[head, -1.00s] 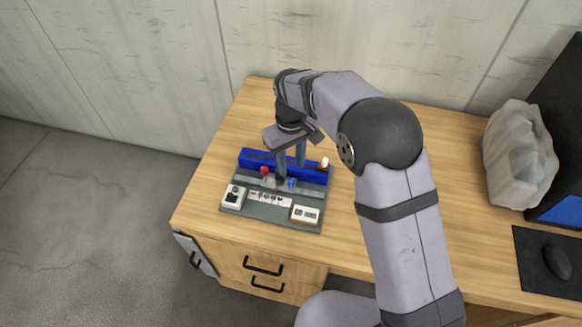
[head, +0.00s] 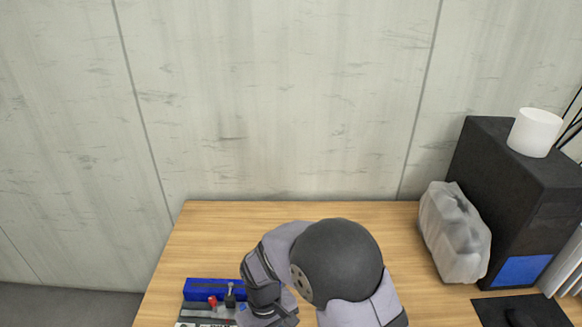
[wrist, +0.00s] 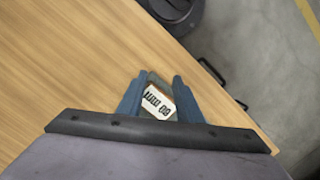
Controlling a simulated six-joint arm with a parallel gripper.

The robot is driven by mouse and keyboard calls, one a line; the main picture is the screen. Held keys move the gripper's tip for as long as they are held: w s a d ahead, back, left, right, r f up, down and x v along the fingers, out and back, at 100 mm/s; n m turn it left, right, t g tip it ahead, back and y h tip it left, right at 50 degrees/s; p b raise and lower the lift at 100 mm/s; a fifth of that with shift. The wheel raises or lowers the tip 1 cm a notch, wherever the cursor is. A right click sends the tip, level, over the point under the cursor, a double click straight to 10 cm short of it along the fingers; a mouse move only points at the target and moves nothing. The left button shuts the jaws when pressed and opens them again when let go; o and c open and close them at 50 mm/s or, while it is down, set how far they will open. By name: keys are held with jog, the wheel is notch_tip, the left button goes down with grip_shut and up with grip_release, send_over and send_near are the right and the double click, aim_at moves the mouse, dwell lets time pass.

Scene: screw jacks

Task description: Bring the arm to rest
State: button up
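My gripper (wrist: 160,76) shows in the wrist view with its two blue fingers spread apart. The panel's right part is hidden by my arm.
The wooden desk (head: 215,228) is clear behind my arm. At right are a wrapped grey lump (head: 453,235), a black case (head: 505,190) with a white cup (head: 535,132), and a dark mat (head: 520,310). A concrete wall (head: 280,100) stands behind.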

jog(key=s+d+r+m, duration=0.3)
jog(key=s+d+r, duration=0.2)
jog(key=s+d, duration=0.6)
jog(key=w+d+r+m, duration=0.2)
jog(key=d, duration=0.2)
jog(key=w+d+r+m+t+y, duration=0.1)
jog(key=w+d+r, duration=0.1)
jog(key=d+r, duration=0.1)
jog(key=shift+d+m+t+p, duration=0.3)
jog(key=shift+d+m+p, duration=0.1)
jog(key=shift+d, duration=0.1)
jog(key=shift+o, duration=0.4)
